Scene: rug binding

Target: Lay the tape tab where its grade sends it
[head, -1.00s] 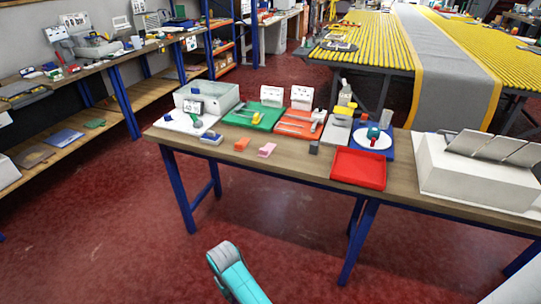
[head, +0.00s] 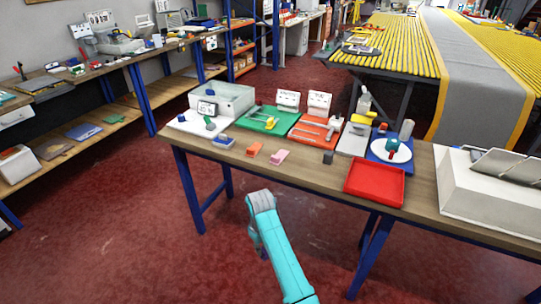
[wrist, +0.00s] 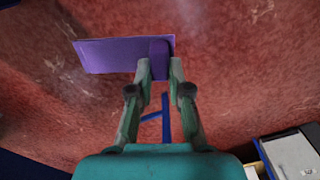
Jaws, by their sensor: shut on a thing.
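In the wrist view, my gripper (wrist: 160,75) is shut on a purple tape tab (wrist: 105,55). The tab is a flat purple strip reaching left, with a darker purple block between the fingertips. Red floor shows behind it. In the head view my arm is low in the picture, in front of the workbench; the fingers and tab cannot be made out there. On the bench (head: 225,157) are a green mat (head: 252,124) and an orange mat (head: 302,134), each with a white card behind; the card markings are too small to read. A red tray (head: 374,182) is at the front right.
A clear bin (head: 235,97) stands at the bench's left. Small orange (head: 254,149), pink (head: 280,156) and dark (head: 328,158) blocks lie along the front. A blue mat with a white dish (head: 398,154) is behind the red tray. A white box (head: 465,190) fills the right end.

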